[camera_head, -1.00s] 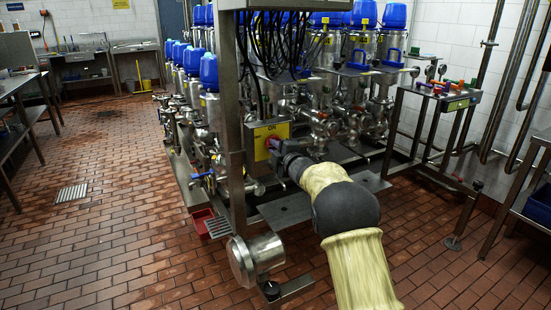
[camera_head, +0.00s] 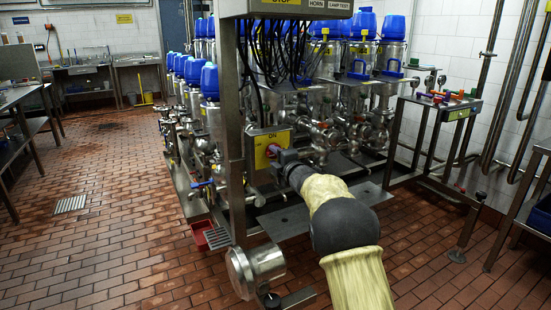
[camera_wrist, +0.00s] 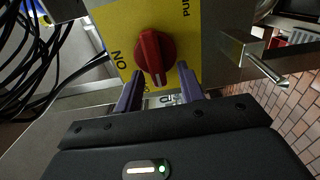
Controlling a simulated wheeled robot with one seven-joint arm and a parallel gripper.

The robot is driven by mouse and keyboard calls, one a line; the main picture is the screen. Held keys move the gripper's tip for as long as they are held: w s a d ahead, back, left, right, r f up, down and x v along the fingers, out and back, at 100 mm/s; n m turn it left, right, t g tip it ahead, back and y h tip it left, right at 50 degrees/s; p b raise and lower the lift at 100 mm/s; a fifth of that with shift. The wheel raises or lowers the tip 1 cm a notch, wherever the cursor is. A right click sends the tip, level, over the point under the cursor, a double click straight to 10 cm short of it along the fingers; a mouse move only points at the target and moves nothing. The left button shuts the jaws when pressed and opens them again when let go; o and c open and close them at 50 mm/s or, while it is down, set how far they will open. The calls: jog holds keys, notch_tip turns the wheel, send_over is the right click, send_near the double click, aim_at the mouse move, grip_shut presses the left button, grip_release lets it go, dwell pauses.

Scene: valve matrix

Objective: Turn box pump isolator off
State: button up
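The pump isolator is a yellow plate (camera_head: 262,141) marked ON, on the steel frame in the head view. Its red rotary knob (camera_wrist: 154,52) is large in the wrist view, with a raised grip bar running nearly up and down in the picture. ON stands at the knob's lower left and part of PUMP at the upper right. My gripper (camera_wrist: 160,76) is open, with dark fingers apart at the lower left and lower right of the knob. I see no clear contact. In the head view, my gripper (camera_head: 277,155) is at the plate, mostly hidden by my wrist.
A metal latch or handle (camera_wrist: 245,50) juts out right of the plate. Black cables (camera_wrist: 28,45) hang at the left. A steel post (camera_head: 233,130) stands left of my arm. Blue-topped valves (camera_head: 364,25) crowd behind. Open tiled floor (camera_head: 110,230) lies left.

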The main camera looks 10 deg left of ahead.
dwell(0.3)
jog(key=v, duration=1.7)
jog(key=shift+b, duration=0.3)
jog(key=shift+s+d, duration=0.15)
jog(key=shift+d, duration=0.05)
